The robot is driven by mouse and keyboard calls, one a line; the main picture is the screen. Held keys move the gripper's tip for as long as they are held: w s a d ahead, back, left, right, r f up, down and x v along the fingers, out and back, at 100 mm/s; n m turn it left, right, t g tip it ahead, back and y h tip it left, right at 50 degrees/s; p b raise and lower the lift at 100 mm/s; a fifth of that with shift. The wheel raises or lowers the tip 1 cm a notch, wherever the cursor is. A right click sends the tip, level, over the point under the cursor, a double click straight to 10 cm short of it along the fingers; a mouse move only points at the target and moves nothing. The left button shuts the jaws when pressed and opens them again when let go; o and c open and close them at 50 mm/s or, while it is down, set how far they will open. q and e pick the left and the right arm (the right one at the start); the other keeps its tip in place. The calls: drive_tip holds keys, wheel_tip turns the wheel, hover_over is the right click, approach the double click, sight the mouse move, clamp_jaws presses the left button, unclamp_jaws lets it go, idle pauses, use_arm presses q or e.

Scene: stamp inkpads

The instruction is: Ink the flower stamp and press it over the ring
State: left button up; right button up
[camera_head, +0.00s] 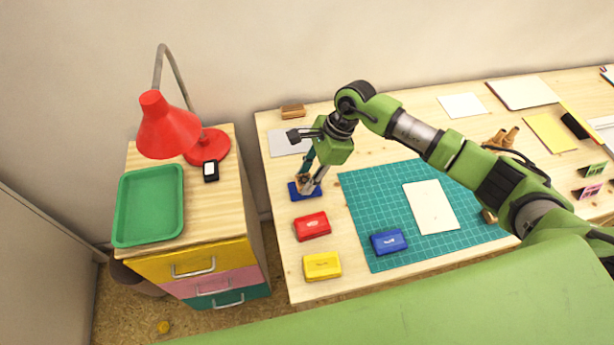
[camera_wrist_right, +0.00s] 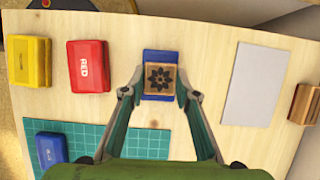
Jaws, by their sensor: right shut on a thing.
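My right gripper (camera_head: 309,186) is shut on the wooden flower stamp (camera_wrist_right: 160,78), whose top shows a dark flower. It also shows in the head view (camera_head: 303,181), partly covered by the fingers. The right gripper in the wrist view (camera_wrist_right: 161,92) has a finger on each side of the stamp. The stamp is over the blue inkpad (camera_wrist_right: 158,56), also in the head view (camera_head: 293,191); I cannot tell whether they touch. A white sheet (camera_head: 433,207) lies on the green cutting mat (camera_head: 370,205); no ring is distinct on it. My left gripper is out of view.
A red inkpad (camera_head: 312,226) and a yellow inkpad (camera_head: 322,266) lie closed along the desk's left edge. A blue labelled box or lid (camera_head: 388,242) lies on the mat. A grey sheet (camera_head: 288,142) and a wooden block (camera_head: 292,111) are behind the gripper.

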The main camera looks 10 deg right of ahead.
sight(307, 179)
drive_tip(key=shift+s+f, duration=0.1)
drive_tip(key=shift+f, duration=0.1)
idle(1.2)
drive_tip(key=shift+r, duration=0.1)
drive_tip(key=shift+r, duration=0.6)
drive_tip(key=shift+r+p, duration=1.3)
drive_tip(key=shift+r, duration=1.5)
